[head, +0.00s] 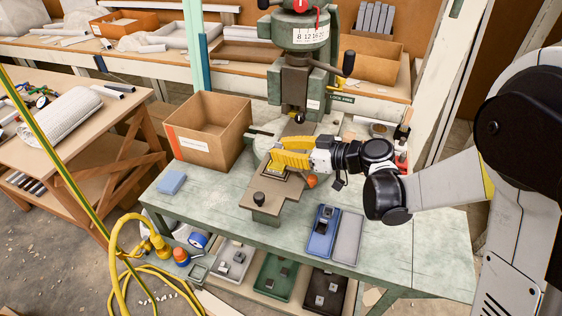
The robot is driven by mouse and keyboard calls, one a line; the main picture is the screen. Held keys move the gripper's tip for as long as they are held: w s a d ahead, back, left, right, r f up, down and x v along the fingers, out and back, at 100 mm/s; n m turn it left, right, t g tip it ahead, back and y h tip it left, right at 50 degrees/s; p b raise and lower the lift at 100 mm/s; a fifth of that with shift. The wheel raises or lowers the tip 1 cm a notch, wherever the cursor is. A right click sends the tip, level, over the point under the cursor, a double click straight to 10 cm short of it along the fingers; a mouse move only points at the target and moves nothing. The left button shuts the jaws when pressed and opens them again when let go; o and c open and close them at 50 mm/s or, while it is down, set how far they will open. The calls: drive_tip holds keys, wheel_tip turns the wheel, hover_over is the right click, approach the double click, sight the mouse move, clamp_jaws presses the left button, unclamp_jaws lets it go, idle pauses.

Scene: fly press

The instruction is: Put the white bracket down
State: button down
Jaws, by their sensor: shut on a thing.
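My gripper (277,158), with yellow fingers, is over the work plate at the front of the green fly press (300,28). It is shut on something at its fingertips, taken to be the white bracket. The fingers hide most of that piece, and I cannot make out its shape. A small dark-edged fixture lies just below the fingers on the brown plate (262,198). I cannot tell whether the held piece touches it.
An open cardboard box (208,131) stands left of the press, and a blue block (171,182) lies at the bench's left. Blue (322,232) and grey (347,236) trays lie at the front. The green bench (425,232) is clear at right. A yellow hose runs at left.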

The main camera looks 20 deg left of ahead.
sight(282, 166)
drive_tip(key=shift+f+b, duration=0.7)
drive_tip(key=shift+f, duration=1.05)
drive_tip(key=shift+f, duration=0.2)
drive_tip(key=c, duration=1.2)
unclamp_jaws()
drive_tip(key=shift+c, duration=0.2)
drive_tip(key=shift+r, duration=0.15)
drive_tip(key=shift+d+r, duration=0.2)
drive_tip(key=shift+d, duration=0.05)
drive_tip(key=p+v, duration=0.3)
drive_tip(key=v, duration=0.8)
drive_tip(key=shift+d, duration=0.25)
